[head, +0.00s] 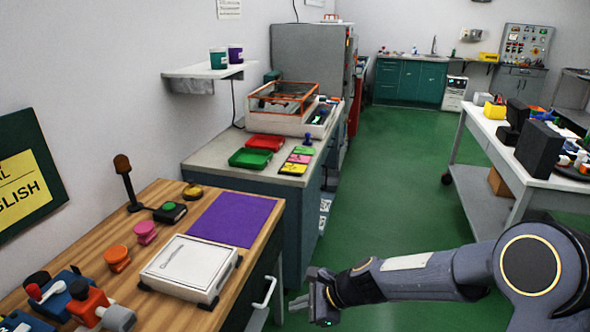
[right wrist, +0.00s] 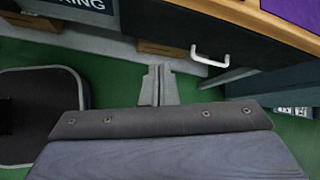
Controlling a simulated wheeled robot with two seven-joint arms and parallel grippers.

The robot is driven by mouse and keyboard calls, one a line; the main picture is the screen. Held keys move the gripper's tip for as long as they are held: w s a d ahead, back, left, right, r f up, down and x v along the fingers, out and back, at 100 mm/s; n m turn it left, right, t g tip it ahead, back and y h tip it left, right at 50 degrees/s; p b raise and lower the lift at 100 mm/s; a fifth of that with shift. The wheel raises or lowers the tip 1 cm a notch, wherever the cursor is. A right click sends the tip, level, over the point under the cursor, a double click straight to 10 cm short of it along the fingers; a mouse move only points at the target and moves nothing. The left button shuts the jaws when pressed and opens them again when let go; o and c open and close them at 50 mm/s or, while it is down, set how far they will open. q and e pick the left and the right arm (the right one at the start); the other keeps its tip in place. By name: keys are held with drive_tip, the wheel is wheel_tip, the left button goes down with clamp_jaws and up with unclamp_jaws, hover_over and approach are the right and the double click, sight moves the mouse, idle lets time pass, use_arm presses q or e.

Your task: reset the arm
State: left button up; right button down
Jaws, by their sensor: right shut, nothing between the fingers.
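My right arm (head: 420,275) reaches in from the right edge of the head view, stretched toward the left. Its gripper (head: 297,302) is beside the front of the wooden workbench (head: 150,193), low and to the right of the white drawer handle (head: 263,292). In the right wrist view the two grey fingers (right wrist: 158,85) are pressed together with nothing between them, over the green floor. The handle also shows there (right wrist: 210,58), right of the fingers and apart from them. My left gripper does not show in either view.
The workbench holds a white box (head: 188,265), a purple mat (head: 231,220) and several colored stamps. Beyond it is a counter with a red tray (head: 265,142) and a green tray (head: 250,158). A white table (head: 500,150) stands right. Green floor (head: 390,190) between is clear.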

drive_tip(key=s+d+r+n, duration=0.4)
drive_tip(key=s+d+r, duration=0.15)
drive_tip(key=r, duration=0.25)
drive_tip(key=s+d+r+n+t+h, duration=0.1)
drive_tip(key=s+d+r+n+h, duration=0.1)
drive_tip(key=s+d+n, duration=0.4)
drive_tip(key=s+d+r+n+t+h+p, duration=0.1)
drive_tip(key=s+d+n, duration=0.4)
drive_tip(key=s, duration=0.8)
drive_tip(key=d+r+h, duration=0.1)
drive_tip(key=d, duration=0.2)
drive_tip(key=shift+s+d+r+n+t+h, duration=0.2)
drive_tip(key=shift+s+n+t+h, duration=0.1)
drive_tip(key=shift+s+n+h, duration=0.1)
